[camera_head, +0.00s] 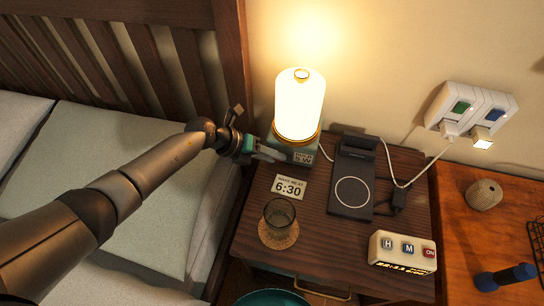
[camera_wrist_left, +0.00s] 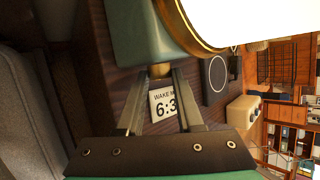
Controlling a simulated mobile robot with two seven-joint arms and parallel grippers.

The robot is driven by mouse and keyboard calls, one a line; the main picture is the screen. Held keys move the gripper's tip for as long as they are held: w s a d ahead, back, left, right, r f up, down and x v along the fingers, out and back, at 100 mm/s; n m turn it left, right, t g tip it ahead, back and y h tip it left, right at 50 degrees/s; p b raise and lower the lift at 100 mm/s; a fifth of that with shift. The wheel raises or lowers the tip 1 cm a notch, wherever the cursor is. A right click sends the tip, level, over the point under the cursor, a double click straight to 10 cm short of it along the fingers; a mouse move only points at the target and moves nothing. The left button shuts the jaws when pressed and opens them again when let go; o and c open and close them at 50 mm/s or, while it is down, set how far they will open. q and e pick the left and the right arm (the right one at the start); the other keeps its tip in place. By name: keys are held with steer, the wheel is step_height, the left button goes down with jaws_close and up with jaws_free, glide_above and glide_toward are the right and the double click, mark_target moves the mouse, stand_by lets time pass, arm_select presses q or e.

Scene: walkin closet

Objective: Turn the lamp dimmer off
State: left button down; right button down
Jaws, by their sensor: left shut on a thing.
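The table lamp (camera_head: 300,105) is lit, with a glowing white shade and a brass ring, and stands on the nightstand. Its green base (camera_wrist_left: 140,33) fills the top of the left wrist view beside the bright shade (camera_wrist_left: 240,18). A small brass dimmer knob (camera_wrist_left: 160,70) sticks out of the base. My left gripper (camera_head: 282,157) reaches the front of the base from the left. In the left wrist view its fingers (camera_wrist_left: 163,80) are shut on the knob, one on each side. The knob is hidden in the head view. My right gripper is not in view.
On the nightstand (camera_head: 330,240) are a "6:30" card (camera_head: 289,187), a glass (camera_head: 279,217) on a coaster, a black charging stand (camera_head: 352,188) and a cream clock (camera_head: 401,253). The bed (camera_head: 110,180) lies left. A wall outlet (camera_head: 470,108) with cables is at right.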

arm_select(q)
steer(key=c, duration=1)
jaws_free()
steer(key=o, duration=0.5)
steer(key=shift+c, duration=0.2)
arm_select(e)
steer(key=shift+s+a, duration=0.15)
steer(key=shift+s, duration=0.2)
arm_select(q)
steer(key=shift+a+r, duration=0.25)
steer(key=shift+r, duration=0.05)
steer(key=p+v, duration=0.5)
steer(key=v, duration=0.9)
steer(key=shift+r, duration=0.2)
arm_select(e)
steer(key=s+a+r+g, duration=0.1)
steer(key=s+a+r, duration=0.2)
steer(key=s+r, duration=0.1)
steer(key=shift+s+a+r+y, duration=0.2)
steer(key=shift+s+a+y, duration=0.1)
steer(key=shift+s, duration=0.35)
arm_select(q)
steer(key=shift+s, duration=0.1)
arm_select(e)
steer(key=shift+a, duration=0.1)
